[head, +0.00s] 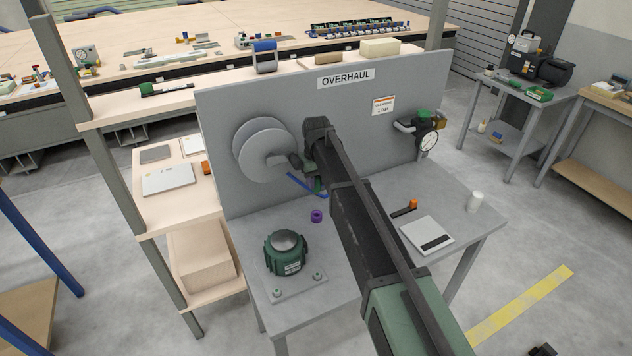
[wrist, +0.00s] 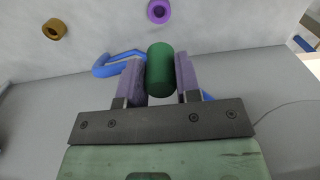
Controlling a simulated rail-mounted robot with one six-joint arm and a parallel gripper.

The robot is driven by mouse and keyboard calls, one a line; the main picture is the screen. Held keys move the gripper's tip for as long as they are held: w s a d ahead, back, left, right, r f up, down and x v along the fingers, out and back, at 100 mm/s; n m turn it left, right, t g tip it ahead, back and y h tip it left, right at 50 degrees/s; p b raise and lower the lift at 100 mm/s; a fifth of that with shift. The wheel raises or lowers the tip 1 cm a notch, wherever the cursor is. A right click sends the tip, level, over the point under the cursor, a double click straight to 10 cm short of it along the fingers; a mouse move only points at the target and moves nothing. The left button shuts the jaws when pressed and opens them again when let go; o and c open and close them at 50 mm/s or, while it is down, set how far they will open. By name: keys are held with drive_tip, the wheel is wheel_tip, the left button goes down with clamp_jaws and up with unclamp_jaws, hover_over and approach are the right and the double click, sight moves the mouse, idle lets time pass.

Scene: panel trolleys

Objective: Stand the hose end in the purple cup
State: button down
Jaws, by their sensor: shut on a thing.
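The purple cup (head: 316,215) stands on the grey bench top, right of the green pump body. It also shows in the wrist view (wrist: 159,12), at the top edge, beyond my fingertips and apart from them. My gripper (wrist: 160,75) is shut on the green hose end (wrist: 160,70), a short cylinder held between the two purple-grey fingers. A blue hose (wrist: 120,62) shows behind the fingers; its join to the green end is hidden. In the head view the blue hose (head: 306,186) shows beside my gripper, whose fingers are mostly hidden by the arm.
An ochre cup (wrist: 54,29) lies left of the purple one in the wrist view. The green pump body (head: 287,252), a reel (head: 265,150), the OVERHAUL back panel (head: 230,115) and a gauge valve (head: 424,130) surround the work area.

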drive_tip(key=shift+w+f+b, duration=0.1)
drive_tip(key=shift+f+b, duration=3.75)
drive_tip(key=shift+f, duration=0.1)
drive_tip(key=shift+f, duration=0.15)
drive_tip(key=shift+f+b, duration=0.35)
drive_tip(key=shift+b, duration=0.1)
drive_tip(key=shift+f+b, duration=0.8)
drive_tip(key=shift+b, duration=0.05)
drive_tip(key=c, duration=0.7)
unclamp_jaws()
drive_tip(key=shift+c, duration=0.2)
wheel_tip(320, 180, up, 8)
drive_tip(key=p, duration=0.8)
drive_tip(key=shift+r, duration=0.15)
